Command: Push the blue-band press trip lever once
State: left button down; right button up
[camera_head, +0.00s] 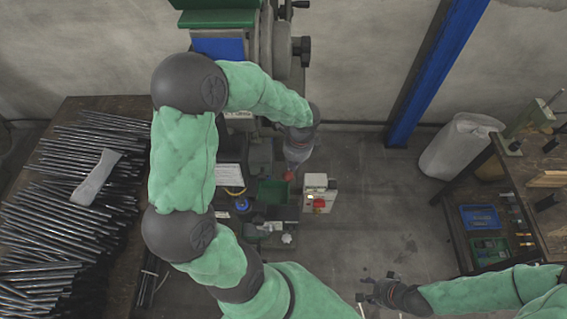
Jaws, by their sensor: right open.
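A small dark press stands on the bench below my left forearm, and a blue band (241,203) shows on its lower part. A red knob (289,176) sits just below my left gripper (297,158); it may be the trip lever's end, but the lever's shaft is not clear. My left gripper points down, close above the red knob; I cannot tell whether it touches. Its fingers are too small and blurred to read. My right gripper (366,298) is open and empty at the lower middle, away from the press. My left arm hides part of the press area.
A pale control box (318,187) with a red button stands right of a green bin (272,192). A pile of metal rods (50,225) covers the left table. A blue post (430,75), a grey sack (458,145) and a shelf with a blue tray (480,217) stand right. Floor between is clear.

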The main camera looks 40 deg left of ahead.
aim_at(290, 174)
pick_arm(q)
jog(key=shift+a+r, duration=0.25)
jog(key=shift+d, duration=0.1)
jog(key=shift+f, duration=0.1)
jog(key=f+b, duration=0.6)
jog(key=f, duration=0.1)
jog(key=shift+s+a, duration=0.1)
jog(key=shift+a, duration=0.2)
jog(key=shift+r, duration=0.1)
